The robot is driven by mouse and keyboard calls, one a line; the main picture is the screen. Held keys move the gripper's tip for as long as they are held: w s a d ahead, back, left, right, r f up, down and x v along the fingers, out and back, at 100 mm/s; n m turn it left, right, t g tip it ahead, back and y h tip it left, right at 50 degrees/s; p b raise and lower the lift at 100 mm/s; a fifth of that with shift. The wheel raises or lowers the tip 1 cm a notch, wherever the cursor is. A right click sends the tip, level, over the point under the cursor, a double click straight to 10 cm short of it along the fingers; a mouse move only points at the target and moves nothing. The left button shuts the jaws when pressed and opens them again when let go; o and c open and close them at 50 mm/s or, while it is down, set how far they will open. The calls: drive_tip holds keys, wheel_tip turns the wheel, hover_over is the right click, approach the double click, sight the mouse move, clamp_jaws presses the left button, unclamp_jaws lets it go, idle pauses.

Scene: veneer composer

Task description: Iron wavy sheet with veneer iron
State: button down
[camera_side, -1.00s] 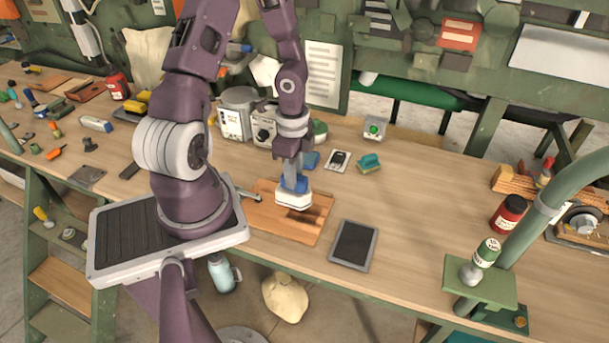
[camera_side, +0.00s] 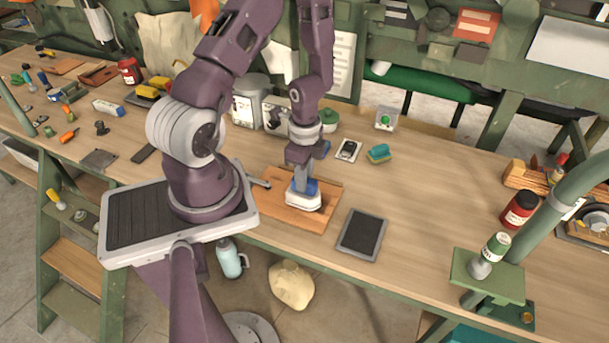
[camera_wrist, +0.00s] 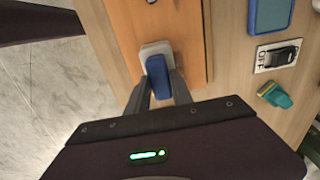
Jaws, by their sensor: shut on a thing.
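The veneer iron, with a white base and a blue handle (camera_side: 303,197), is upright over the orange-brown wood sheet (camera_side: 272,200) on the bench. It appears to rest on the sheet, though contact is hard to confirm. My gripper (camera_side: 301,183) points down and is shut on the iron's blue handle. In the wrist view the iron (camera_wrist: 157,63) is between the fingers of my gripper (camera_wrist: 161,90), over the sheet (camera_wrist: 190,30). The sheet's waviness is hard to make out, and the iron covers part of it.
A dark grey-framed pad (camera_side: 362,234) lies right of the sheet. Behind are a switch on a white plate (camera_side: 347,150), marked OFF in the wrist view, and a teal-yellow sponge (camera_side: 379,153). A box with a green button (camera_side: 385,119) stands farther back.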

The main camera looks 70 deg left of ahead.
drive_tip(key=shift+s+f, duration=0.1)
drive_tip(key=shift+f, duration=0.5)
idle(0.3)
